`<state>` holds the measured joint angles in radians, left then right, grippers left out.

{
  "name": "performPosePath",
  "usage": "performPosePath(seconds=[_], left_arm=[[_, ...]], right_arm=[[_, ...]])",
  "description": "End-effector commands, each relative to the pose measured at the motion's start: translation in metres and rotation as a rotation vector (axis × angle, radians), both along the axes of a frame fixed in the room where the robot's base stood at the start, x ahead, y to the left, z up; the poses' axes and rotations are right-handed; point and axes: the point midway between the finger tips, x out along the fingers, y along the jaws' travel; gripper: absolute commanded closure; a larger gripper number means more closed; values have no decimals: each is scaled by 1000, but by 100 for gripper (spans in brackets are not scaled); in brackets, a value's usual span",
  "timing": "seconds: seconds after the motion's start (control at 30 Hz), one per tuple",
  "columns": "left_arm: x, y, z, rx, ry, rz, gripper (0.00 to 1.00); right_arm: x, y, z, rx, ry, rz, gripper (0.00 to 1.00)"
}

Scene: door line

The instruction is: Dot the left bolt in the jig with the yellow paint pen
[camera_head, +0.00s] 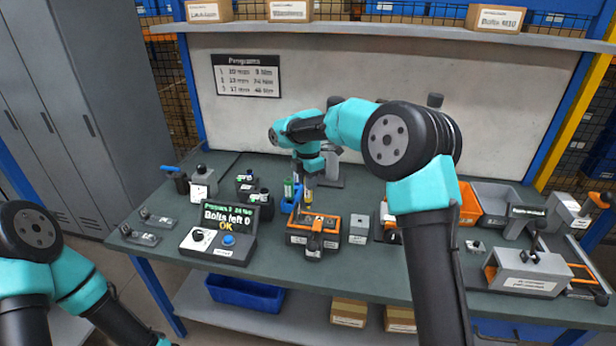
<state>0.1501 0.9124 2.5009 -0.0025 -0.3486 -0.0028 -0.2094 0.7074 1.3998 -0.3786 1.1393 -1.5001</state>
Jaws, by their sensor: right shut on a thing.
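The yellow paint pen (309,196) is upright in my right gripper (309,183), which is shut on it and points down. The pen's lower end is just above or at the back part of the orange and grey jig (298,239) on the bench. I cannot tell whether the tip touches anything. The bolts in the jig are too small to make out, and a dark handle-like part stands at the jig's front. My left arm shows at the lower left edge, but its gripper is out of the picture.
A control box (228,248) with a screen reading "Bolts left 0" and "OK" stands left of the jig. A small grey block (359,229) stands close on its right. The bench's front edge is clear.

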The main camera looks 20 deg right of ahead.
Motion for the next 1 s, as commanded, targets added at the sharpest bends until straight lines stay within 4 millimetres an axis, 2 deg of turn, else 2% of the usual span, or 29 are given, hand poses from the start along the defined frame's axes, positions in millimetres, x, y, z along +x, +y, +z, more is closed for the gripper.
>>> performPosePath(seconds=[0.33,1.0], left_arm=[[0,0,0,0,0,0,100],[0,0,0,0,0,0,100]], right_arm=[[0,0,-24,1,0,1,98],[0,0,-29,0,0,0,98]])
